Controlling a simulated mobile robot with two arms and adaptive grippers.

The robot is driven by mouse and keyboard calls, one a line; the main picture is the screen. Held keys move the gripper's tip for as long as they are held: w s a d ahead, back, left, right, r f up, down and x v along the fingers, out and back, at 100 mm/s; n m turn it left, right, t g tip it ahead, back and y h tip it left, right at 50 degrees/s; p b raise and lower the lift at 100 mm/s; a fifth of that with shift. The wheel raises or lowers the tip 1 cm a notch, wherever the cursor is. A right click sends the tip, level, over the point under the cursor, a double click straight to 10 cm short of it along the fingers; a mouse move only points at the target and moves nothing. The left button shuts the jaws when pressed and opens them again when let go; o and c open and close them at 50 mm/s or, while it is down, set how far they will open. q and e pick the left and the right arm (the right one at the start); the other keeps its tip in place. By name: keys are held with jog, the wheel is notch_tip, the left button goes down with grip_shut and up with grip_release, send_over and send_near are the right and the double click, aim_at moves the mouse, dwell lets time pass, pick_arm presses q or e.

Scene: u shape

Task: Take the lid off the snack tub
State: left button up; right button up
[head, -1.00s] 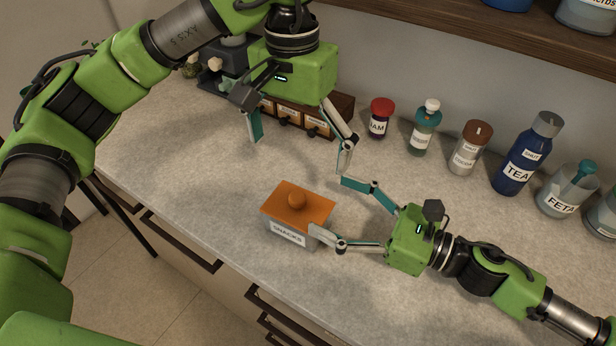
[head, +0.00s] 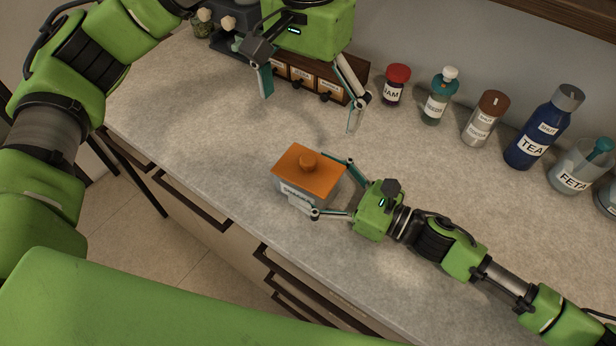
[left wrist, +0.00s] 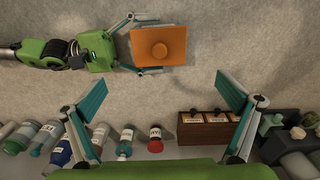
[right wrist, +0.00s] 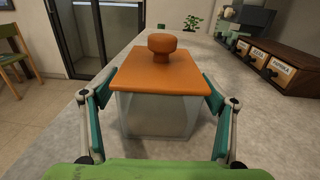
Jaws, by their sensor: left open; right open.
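The snack tub (head: 298,194) is a grey, see-through box with a label, standing upright on the counter. Its orange lid (head: 314,174) with a round knob (head: 308,161) sits on top. My right gripper (head: 333,184) is open, with one finger on each side of the tub just below the lid; the right wrist view (right wrist: 160,115) shows the tub between the fingers, contact unclear. My left gripper (head: 310,107) is open and empty, high above the counter behind the tub. In the left wrist view the lid (left wrist: 158,47) lies beyond the left fingertips.
A wooden drawer rack (head: 318,82) stands at the back. A jam jar (head: 395,86), a teal-topped bottle (head: 438,98), a brown-lidded shaker (head: 485,119), a blue tea bottle (head: 543,130) and a feta jar (head: 578,172) line the wall. The counter left of the tub is clear.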

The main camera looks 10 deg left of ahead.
jog(key=shift+w+a, duration=0.15)
jog(key=shift+a, duration=0.45)
